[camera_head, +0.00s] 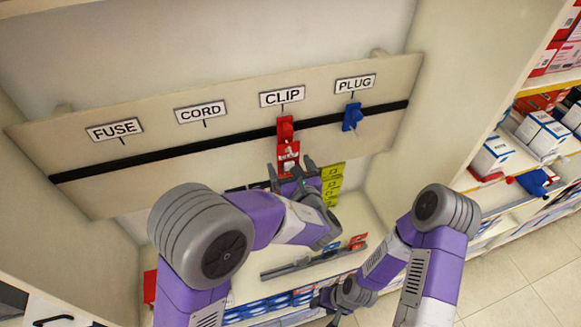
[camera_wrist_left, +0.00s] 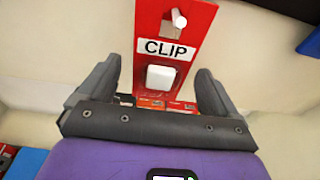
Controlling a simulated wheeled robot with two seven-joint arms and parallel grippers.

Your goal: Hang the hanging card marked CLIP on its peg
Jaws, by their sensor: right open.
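The red CLIP card (camera_wrist_left: 193,62) is upright in the left wrist view, with a white label and a white block below it. A pale peg (camera_wrist_left: 180,19) shows at the hole near its top and seems to pass through. My right gripper (camera_head: 328,304) is low, open and away from the board.
Yellow cards (camera_head: 332,185) stand below, right of my left gripper. A grey rack (camera_head: 310,262) is lower. Stocked shelves are at right.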

